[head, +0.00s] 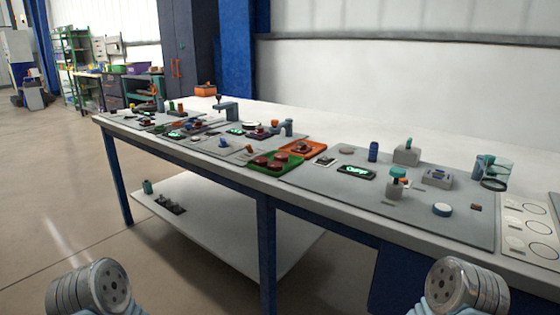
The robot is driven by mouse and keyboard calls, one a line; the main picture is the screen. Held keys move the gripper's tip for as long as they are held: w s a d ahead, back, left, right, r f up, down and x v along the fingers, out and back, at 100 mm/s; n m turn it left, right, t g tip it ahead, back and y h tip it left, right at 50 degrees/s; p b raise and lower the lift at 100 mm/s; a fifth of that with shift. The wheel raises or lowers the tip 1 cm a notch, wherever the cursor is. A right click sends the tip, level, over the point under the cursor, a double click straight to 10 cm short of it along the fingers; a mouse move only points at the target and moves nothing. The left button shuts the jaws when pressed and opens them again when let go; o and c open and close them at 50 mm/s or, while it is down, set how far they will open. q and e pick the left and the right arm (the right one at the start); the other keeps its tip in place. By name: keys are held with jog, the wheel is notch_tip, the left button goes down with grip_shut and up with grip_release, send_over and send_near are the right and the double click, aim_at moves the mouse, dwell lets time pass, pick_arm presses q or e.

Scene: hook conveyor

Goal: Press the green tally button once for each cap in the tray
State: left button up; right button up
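A green button (398,172) stands on a small grey block (394,190) on the right part of the workbench. A green tray (255,165) near the bench's front edge holds several dark red round pieces (275,161), which look like caps. An orange tray (318,146) just behind it also holds some dark reddish pieces. They are too small to count surely. A dark display (356,171) with glowing green characters lies between the trays and the button. Neither gripper shows; only rounded metal parts of my arms are in the bottom corners, well short of the bench.
The long white workbench (130,131) has a lower shelf (225,215). Small devices crowd the bench's far left. Floor before the bench is clear.

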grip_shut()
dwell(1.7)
